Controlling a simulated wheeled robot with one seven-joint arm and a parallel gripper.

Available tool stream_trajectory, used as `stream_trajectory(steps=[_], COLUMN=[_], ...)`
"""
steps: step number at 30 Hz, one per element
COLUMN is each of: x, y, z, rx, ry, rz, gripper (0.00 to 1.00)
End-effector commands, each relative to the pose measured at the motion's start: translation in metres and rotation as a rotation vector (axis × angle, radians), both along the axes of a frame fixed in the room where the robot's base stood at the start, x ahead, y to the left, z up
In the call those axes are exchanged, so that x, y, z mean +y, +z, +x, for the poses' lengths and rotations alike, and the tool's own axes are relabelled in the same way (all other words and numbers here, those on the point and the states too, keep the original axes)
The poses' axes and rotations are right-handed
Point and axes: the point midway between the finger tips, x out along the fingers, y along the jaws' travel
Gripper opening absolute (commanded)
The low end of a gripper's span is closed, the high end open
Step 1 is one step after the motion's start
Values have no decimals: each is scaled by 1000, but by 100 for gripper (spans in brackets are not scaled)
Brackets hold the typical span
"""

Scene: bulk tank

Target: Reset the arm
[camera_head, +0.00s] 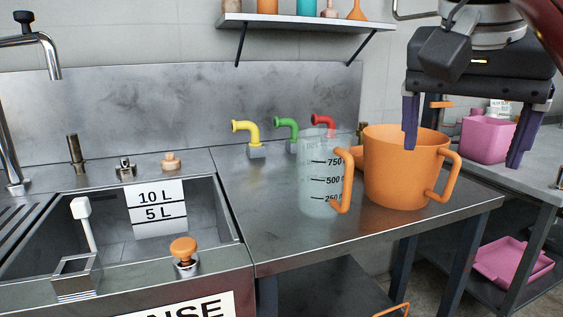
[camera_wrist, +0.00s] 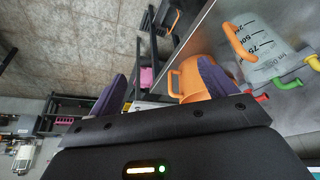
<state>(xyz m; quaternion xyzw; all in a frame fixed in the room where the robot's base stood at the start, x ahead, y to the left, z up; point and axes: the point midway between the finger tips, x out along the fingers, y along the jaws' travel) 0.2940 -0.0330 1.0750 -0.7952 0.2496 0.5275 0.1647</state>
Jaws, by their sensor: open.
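My gripper (camera_head: 465,132) is at the upper right of the head view, open and empty, its two purple fingers pointing down and wide apart. The left finger passes in front of the rim of a large orange two-handled pot (camera_head: 395,175) on the steel counter; I cannot tell whether they touch. In the wrist view my gripper (camera_wrist: 160,88) shows its purple fingers apart, with the orange pot (camera_wrist: 188,80) partly hidden behind the right one.
A clear measuring jug (camera_head: 320,175) with an orange handle stands left of the pot. Yellow (camera_head: 246,130), green (camera_head: 287,130) and red (camera_head: 323,122) taps are behind. A sink (camera_head: 110,240) is at left. A pink bin (camera_head: 486,139) stands on the right-hand table. The counter's front is clear.

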Motion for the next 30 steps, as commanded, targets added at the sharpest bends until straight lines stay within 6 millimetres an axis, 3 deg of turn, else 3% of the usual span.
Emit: stream_trajectory(steps=[10, 17, 20, 23, 30], x=[3, 7, 10, 15, 27], y=[-34, -79, -112, -157, -279], z=[11, 18, 19, 18, -1], rx=[3, -3, -8, -19, -60], ry=[100, 212, 278, 361, 532], rz=[-18, -30, -33, -33, -27], gripper=[83, 83, 83, 83, 83])
